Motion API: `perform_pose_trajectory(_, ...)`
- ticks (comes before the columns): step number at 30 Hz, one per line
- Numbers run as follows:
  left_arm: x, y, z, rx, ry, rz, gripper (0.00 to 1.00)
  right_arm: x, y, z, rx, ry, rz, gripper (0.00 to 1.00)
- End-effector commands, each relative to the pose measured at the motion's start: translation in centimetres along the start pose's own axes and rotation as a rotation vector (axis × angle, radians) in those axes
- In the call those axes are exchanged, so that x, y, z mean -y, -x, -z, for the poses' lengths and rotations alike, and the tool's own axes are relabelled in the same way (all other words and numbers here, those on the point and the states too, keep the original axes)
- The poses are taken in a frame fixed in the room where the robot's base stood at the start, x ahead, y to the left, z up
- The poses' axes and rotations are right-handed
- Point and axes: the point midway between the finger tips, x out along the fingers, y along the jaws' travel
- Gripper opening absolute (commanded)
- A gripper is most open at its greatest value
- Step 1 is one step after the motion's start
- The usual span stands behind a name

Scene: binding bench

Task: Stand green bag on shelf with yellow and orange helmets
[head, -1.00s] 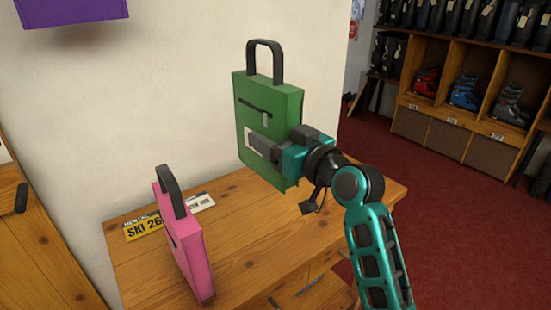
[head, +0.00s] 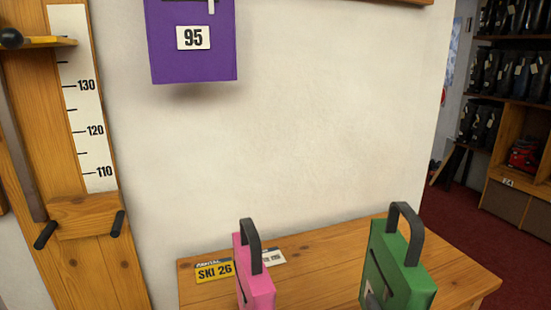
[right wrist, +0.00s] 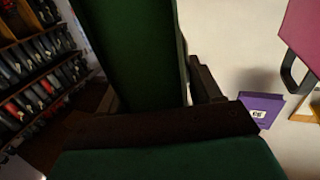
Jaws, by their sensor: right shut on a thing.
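The green bag (head: 398,268), with a dark arched handle, is upright at the lower right of the head view, its lower part cut off. In the right wrist view the green bag (right wrist: 135,50) fills the upper middle, beside the dark gripper parts (right wrist: 160,124). I cannot tell whether the bag touches the bench. The yellow and orange helmets are not in view. A wooden edge (head: 412,1), perhaps of a shelf, shows at the top. My left gripper is not in view.
A pink bag (head: 254,275) stands on the wooden bench (head: 325,262), left of the green bag, near a yellow SKI 26 plate (head: 214,270). A purple bag (head: 190,55) marked 95 is higher on the wall. A measuring board (head: 92,130) stands left. The wall's middle is bare.

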Motion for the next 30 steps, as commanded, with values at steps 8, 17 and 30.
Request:
perform_pose_trajectory(8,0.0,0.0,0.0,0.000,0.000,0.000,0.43,0.3,1.3,-0.1,-0.008,0.001,0.004,0.10)
perform_pose_trajectory(17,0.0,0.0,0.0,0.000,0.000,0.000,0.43,0.3,1.2,-0.1,-0.007,-0.003,0.002,0.10)
perform_pose_trajectory(30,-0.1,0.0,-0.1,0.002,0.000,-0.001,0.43,0.0,-0.6,0.7,-0.014,0.000,0.004,0.10)
